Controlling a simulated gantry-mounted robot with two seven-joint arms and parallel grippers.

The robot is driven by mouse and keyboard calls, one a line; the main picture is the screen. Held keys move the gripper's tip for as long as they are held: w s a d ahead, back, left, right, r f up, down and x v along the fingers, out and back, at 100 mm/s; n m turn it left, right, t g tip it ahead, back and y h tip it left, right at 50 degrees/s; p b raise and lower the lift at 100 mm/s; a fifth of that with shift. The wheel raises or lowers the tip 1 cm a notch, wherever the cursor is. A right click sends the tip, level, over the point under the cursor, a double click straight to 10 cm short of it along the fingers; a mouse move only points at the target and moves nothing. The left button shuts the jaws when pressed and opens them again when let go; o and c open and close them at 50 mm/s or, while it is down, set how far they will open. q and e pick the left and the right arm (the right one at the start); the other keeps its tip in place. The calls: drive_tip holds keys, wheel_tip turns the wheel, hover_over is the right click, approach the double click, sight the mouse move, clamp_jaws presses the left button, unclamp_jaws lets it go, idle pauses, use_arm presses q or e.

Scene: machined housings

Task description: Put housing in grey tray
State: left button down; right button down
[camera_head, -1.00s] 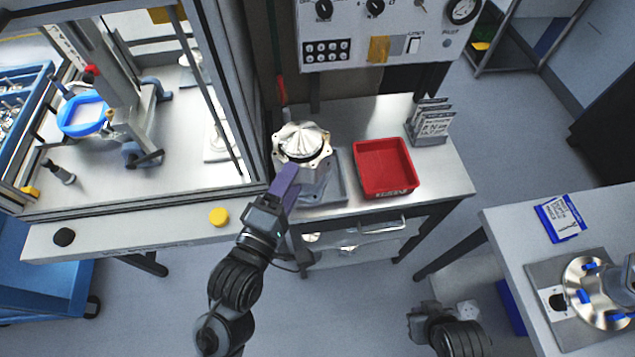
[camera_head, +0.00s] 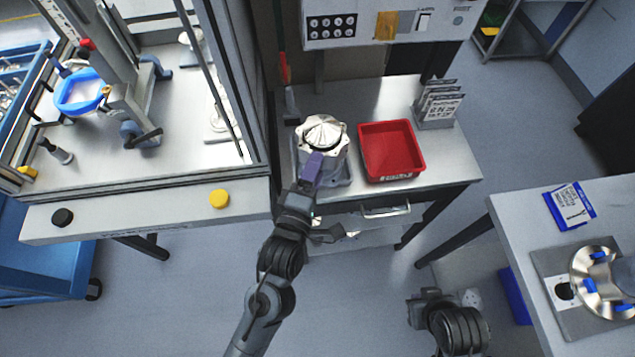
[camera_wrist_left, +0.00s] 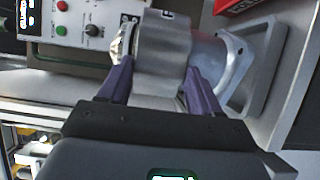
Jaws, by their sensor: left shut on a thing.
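The housing (camera_head: 322,134) is a silvery machined part with a ribbed, lobed top. My left gripper (camera_head: 313,165) is shut on its near side and holds it roughly upright over the grey tray (camera_head: 346,181). In the left wrist view, the two purple fingers of the left gripper (camera_wrist_left: 160,90) straddle the housing's round body (camera_wrist_left: 162,48). Its square flange faces the grey tray (camera_wrist_left: 286,85); whether they touch I cannot tell. The housing hides most of the tray in the head view. My right gripper (camera_head: 437,300) hangs low over the floor, its jaws unclear.
A red bin (camera_head: 391,150) stands close to the right of the grey tray. A card rack (camera_head: 438,105) is behind it. A framed enclosure (camera_head: 262,130) borders the bench at left, and a control panel (camera_head: 390,25) is at the back.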

use_arm(q)
drive_tip(key=w, duration=0.1)
drive_tip(key=w+f, duration=0.1)
drive_tip(key=w+a+f, duration=0.1)
drive_tip(key=w, duration=0.1)
drive_tip(key=shift+w+f, duration=0.1)
drive_tip(key=shift+f+b, duration=0.3)
drive_tip(key=shift+f, duration=1.85)
drive_tip(key=shift+c, duration=2.4)
unclamp_jaws()
drive_tip(key=shift+f, duration=0.2)
drive_tip(key=shift+o, duration=1.4)
drive_tip(key=shift+a+r, duration=0.1)
drive_tip(key=shift+r, duration=0.05)
